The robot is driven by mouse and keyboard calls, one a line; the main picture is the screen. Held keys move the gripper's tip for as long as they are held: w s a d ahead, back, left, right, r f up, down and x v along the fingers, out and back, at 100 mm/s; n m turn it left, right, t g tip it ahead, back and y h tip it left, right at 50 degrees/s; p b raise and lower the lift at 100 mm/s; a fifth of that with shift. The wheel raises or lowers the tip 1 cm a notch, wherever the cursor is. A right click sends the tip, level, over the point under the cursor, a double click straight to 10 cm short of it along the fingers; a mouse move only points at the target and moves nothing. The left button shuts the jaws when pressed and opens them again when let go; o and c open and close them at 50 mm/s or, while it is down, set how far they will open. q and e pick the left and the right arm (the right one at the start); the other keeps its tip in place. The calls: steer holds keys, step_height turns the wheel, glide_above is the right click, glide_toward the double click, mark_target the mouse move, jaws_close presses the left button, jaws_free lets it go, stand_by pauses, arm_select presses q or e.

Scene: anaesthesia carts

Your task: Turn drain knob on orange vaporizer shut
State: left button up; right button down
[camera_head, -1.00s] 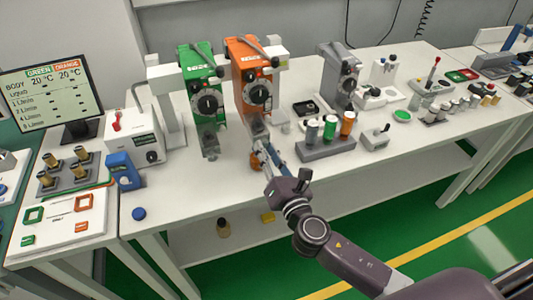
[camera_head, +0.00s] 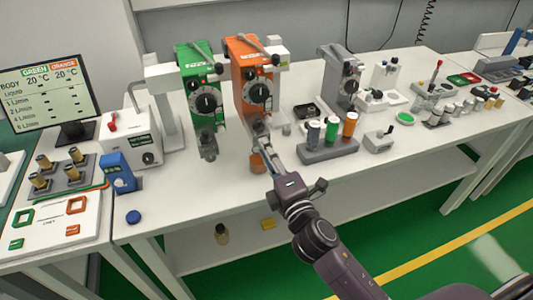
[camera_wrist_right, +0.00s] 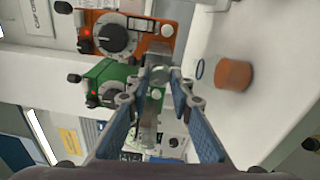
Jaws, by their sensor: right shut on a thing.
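The orange vaporizer (camera_head: 249,77) stands upright on the white bench, with a black dial on its front. It also shows in the right wrist view (camera_wrist_right: 157,10). My right gripper (camera_head: 262,136) reaches its lower front. In the right wrist view my right gripper (camera_wrist_right: 160,80) has its fingertips on either side of a small round grey knob (camera_wrist_right: 160,75) below the orange body and is shut on it. The fingers partly hide the knob, so its turn angle cannot be told. My left gripper is not in view.
The green vaporizer (camera_head: 201,85) stands close on the left. An orange jar (camera_head: 257,163) is just below my right gripper; it shows in the right wrist view (camera_wrist_right: 233,74). A grey rack of bottles (camera_head: 328,151) stands to the right.

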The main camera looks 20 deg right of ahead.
steer(key=m, duration=0.6)
steer(key=shift+f+m, duration=0.1)
steer(key=shift+m, duration=0.3)
stand_by(0.3)
steer(key=c, duration=1.7)
jaws_free()
steer(key=s, duration=0.8)
steer(key=s+d, duration=0.1)
steer(key=s, duration=0.3)
steer(key=shift+f, duration=0.3)
